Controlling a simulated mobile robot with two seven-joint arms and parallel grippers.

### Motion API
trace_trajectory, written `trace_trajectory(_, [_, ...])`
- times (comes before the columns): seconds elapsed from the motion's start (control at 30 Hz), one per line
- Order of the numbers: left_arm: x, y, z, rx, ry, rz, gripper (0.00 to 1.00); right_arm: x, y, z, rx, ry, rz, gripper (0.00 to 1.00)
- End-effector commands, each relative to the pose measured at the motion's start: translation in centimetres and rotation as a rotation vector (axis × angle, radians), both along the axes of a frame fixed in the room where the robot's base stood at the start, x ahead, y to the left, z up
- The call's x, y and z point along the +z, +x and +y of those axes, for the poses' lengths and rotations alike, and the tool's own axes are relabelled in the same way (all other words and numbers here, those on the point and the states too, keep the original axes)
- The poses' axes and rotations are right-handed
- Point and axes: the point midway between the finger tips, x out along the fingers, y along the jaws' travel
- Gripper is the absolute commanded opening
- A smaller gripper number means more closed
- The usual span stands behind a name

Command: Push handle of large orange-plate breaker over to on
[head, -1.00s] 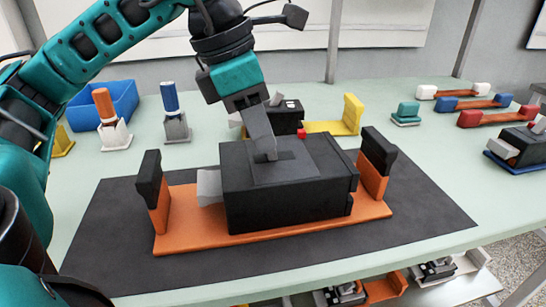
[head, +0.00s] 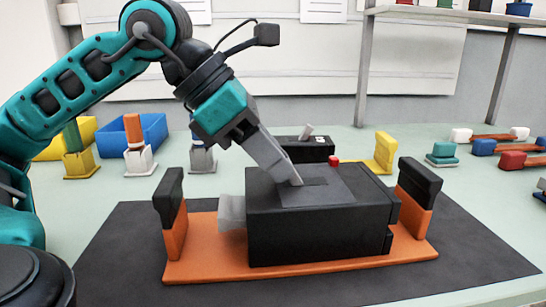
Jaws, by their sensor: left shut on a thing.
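The large breaker (head: 318,232) is a black box on an orange plate (head: 205,262), with black-topped orange posts at both ends. A pale grey block (head: 232,211) sticks out of its left side and a red button (head: 334,161) shows at its back edge. My left gripper (head: 294,180) comes down slanted from the upper left, its fingers shut on the breaker's handle at the grey top plate (head: 335,191). The fingers hide the handle, so its exact position cannot be told. My right gripper is not in view.
The breaker stands on a dark mat (head: 115,262). Behind it are a smaller black breaker (head: 300,149) with a yellow end (head: 385,150), a blue bin (head: 145,131) and a yellow bin (head: 68,142). Several coloured pieces lie at the right. The front of the mat is clear.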

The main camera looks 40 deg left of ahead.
Motion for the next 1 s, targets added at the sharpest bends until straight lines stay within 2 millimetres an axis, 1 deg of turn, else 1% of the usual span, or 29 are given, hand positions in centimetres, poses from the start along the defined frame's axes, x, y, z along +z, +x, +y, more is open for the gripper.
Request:
trace_trajectory(0.2, [0.2, 0.1, 0.0, 0.001, -0.003, -0.006, 0.0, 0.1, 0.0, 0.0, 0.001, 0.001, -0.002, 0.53])
trace_trajectory(0.23, [0.2, 0.1, 0.0, 0.001, -0.003, -0.006, 0.22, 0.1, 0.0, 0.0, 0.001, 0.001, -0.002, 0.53])
trace_trajectory(0.47, [0.1, 0.0, 0.0, 0.001, -0.001, -0.003, 0.44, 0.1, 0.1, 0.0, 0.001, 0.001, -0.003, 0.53])
trace_trajectory(0.77, [0.3, -0.1, 0.1, 0.002, -0.001, -0.002, 0.45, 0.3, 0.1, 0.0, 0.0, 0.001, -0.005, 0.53])
trace_trajectory(0.87, [1.2, -0.5, 0.6, 0.004, 0.0, -0.003, 0.45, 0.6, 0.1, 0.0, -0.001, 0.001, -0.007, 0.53])
trace_trajectory(1.0, [3.4, -1.8, 1.7, 0.007, 0.0, -0.004, 0.45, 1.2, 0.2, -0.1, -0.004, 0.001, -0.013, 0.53])
